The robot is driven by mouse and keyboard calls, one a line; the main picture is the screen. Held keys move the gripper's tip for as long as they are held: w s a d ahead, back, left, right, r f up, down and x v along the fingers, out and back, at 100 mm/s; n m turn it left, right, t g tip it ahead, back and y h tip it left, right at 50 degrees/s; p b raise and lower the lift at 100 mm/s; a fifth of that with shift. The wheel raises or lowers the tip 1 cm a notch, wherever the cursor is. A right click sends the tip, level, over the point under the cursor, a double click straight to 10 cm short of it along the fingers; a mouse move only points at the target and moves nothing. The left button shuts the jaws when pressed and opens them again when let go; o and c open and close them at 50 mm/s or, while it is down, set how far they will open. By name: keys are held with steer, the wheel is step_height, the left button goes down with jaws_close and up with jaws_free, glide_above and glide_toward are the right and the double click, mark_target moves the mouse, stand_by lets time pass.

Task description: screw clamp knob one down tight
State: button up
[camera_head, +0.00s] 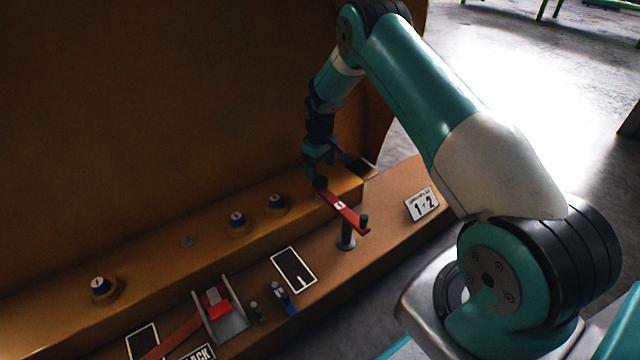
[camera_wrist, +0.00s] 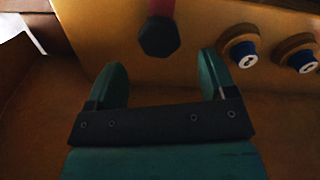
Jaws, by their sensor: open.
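A red clamp bar (camera_head: 343,209) marked 1 spans from the casting's ledge to a grey post at the front. A dark knob (camera_head: 320,184) sits on its ledge end, right below my gripper (camera_head: 322,166). In the wrist view this faceted black knob (camera_wrist: 159,38) shows at the end of the red bar. My gripper (camera_wrist: 161,65) is open, with its two green fingers apart and the knob ahead between them in the picture. I see no contact with the knob. A second dark knob (camera_head: 364,219) stands at the bar's front end.
Blue-ringed studs (camera_head: 237,220) stand along the ledge (camera_head: 187,242). A grey holder (camera_head: 229,326) with a red piece (camera_head: 218,303), small blue (camera_head: 284,298) and green (camera_head: 257,312) items, and a sign (camera_head: 422,204) are on the front shelf. The tall brown casting wall (camera_head: 180,100) rises behind.

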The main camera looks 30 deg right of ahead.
mark_target(320, 180)
step_height(320, 180, down, 5)
steer(key=shift+r+b, duration=0.1)
steer(key=shift+b, duration=0.6)
steer(key=c, duration=0.9)
